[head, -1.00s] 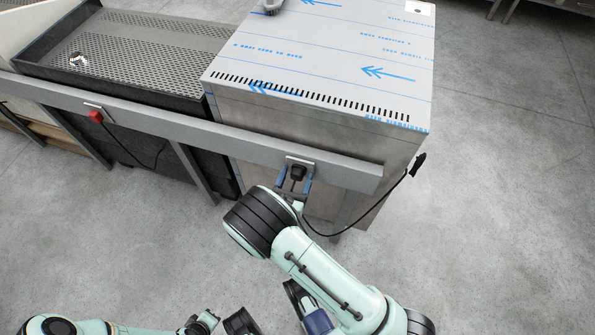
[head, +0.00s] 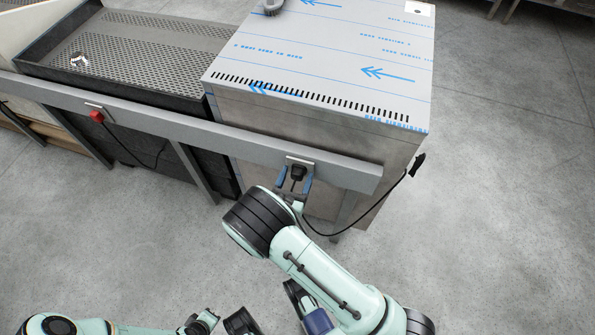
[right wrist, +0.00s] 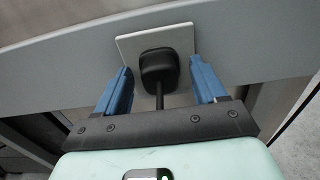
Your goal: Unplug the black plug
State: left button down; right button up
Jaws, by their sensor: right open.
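The black plug (head: 298,173) sits in a white wall-type socket plate (head: 301,160) on the grey rail. In the right wrist view the black plug (right wrist: 159,69) is against the socket plate (right wrist: 127,45), with its cable running down between my fingers. My right gripper (head: 294,185) is open, its two blue fingers on either side of the plug and cable with gaps on both sides. It also shows in the right wrist view (right wrist: 162,88). The fingertips reach about the plug's lower part.
A red plug (head: 97,116) sits in another socket further left on the grey rail (head: 230,142). A metal cabinet (head: 330,60) with blue-printed film stands behind the rail. A black cable (head: 372,205) loops right to the cabinet's side. A perforated tray (head: 140,45) stands left.

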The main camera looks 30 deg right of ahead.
aim_at(296, 178)
pick_arm(q)
jog(key=shift+r, duration=0.2)
dwell(0.3)
